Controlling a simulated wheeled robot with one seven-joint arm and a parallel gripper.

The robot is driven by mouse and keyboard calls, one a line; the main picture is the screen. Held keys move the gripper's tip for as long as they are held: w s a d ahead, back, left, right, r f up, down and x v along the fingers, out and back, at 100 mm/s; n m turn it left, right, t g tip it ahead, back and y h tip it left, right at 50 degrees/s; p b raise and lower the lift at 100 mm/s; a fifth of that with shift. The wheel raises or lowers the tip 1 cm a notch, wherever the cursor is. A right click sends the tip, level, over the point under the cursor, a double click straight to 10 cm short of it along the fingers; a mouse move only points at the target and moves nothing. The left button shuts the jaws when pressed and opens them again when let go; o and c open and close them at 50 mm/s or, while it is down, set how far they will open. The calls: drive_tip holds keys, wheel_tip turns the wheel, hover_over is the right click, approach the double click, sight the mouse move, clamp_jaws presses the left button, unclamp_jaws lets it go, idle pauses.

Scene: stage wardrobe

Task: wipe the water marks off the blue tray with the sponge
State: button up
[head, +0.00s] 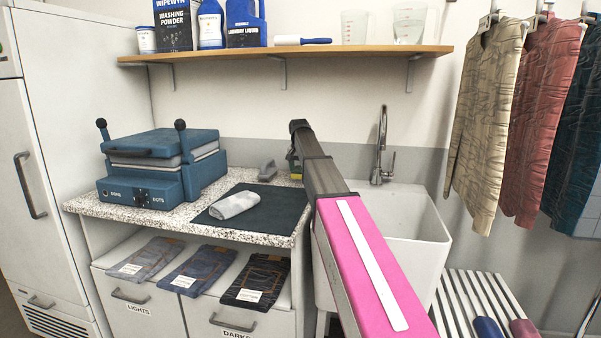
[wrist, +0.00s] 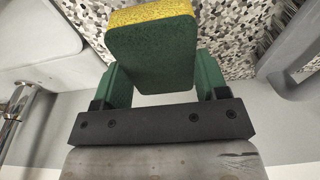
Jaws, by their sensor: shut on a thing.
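The sponge, green with a yellow layer, is between the green fingers of my gripper in the wrist view (wrist: 152,58). My gripper (wrist: 160,88) is shut on it, and the sponge sticks out beyond the fingertips over the speckled worktop. In the head view, a small yellow part of the sponge (head: 291,158) shows at the end of my arm, near the back right of the worktop; the arm hides most of the gripper. I cannot make out a blue tray or water marks in either view. A flat dark blue-green mat (head: 278,213) lies on the worktop.
A rolled grey cloth (head: 234,205) lies on the mat. A grey brush-like tool (head: 267,170) is just left of the sponge. A blue press (head: 150,180) stands at left. The white sink (head: 415,225) and tap (head: 381,150) are right. A shelf (head: 290,53) hangs above.

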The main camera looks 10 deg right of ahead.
sight(300, 169)
drive_tip(key=shift+r, duration=2.3)
